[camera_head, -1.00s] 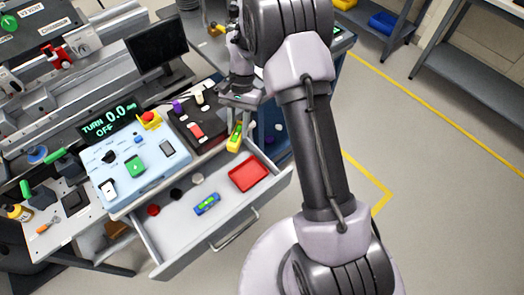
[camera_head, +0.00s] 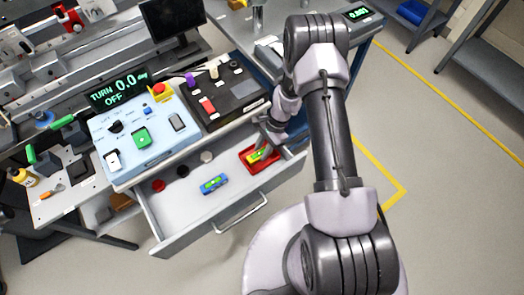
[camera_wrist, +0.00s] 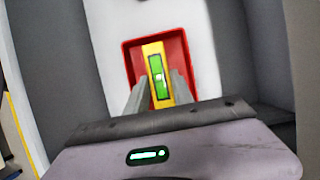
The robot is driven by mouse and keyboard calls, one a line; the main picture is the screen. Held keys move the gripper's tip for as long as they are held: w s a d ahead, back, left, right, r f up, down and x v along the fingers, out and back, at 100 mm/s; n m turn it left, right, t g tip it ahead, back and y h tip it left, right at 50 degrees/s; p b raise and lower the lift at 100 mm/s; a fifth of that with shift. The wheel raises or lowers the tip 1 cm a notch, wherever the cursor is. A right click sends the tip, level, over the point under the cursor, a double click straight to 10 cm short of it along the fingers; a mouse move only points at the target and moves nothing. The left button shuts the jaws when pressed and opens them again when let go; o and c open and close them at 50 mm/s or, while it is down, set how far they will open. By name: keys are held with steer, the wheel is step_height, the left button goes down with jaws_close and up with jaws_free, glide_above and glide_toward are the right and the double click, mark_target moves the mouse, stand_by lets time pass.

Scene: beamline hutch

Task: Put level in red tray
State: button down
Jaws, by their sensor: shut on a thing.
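A yellow level with a green vial (camera_wrist: 157,76) is between the fingers of my gripper (camera_wrist: 158,92), which is shut on it. In the wrist view the level is over the red tray (camera_wrist: 187,64), within its outline; I cannot tell whether it touches the tray floor. In the head view the level (camera_head: 258,155) shows at the red tray (camera_head: 271,168), with my gripper (camera_head: 265,148) above it. The tray lies in the open drawer (camera_head: 176,222), near its right end. My arm partly hides the tray's far side.
A blue block with a green top (camera_head: 213,184) lies in the drawer left of the tray, with dark, red and white round pieces behind it. A light blue control box (camera_head: 150,150) and a black panel (camera_head: 235,95) stand on the bench above. The drawer front is clear.

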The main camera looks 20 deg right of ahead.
steer(key=c, duration=1.5)
jaws_free()
steer(key=shift+f, duration=0.1)
steer(key=o, duration=0.4)
step_height(320, 180, up, 30)
steer(key=w+d+n+t+h+p, duration=0.1)
steer(key=w+d+n+t+p, duration=0.1)
steer(key=n+p, duration=0.15)
steer(key=s+a+r+n+t, duration=0.1)
steer(key=s+a+r, duration=0.1)
steer(key=s+r, duration=0.3)
steer(key=s+a+r+n+t, duration=0.1)
steer(key=s+a+r+n, duration=0.15)
steer(key=r, duration=0.55)
steer(key=s+a+r+n+t+h, duration=0.1)
steer(key=s+r+n+t, duration=0.2)
steer(key=s, duration=1)
step_height(320, 180, up, 3)
steer(key=shift+s+a+f, duration=0.1)
steer(key=shift+s+a, duration=0.1)
steer(key=shift+s, duration=0.05)
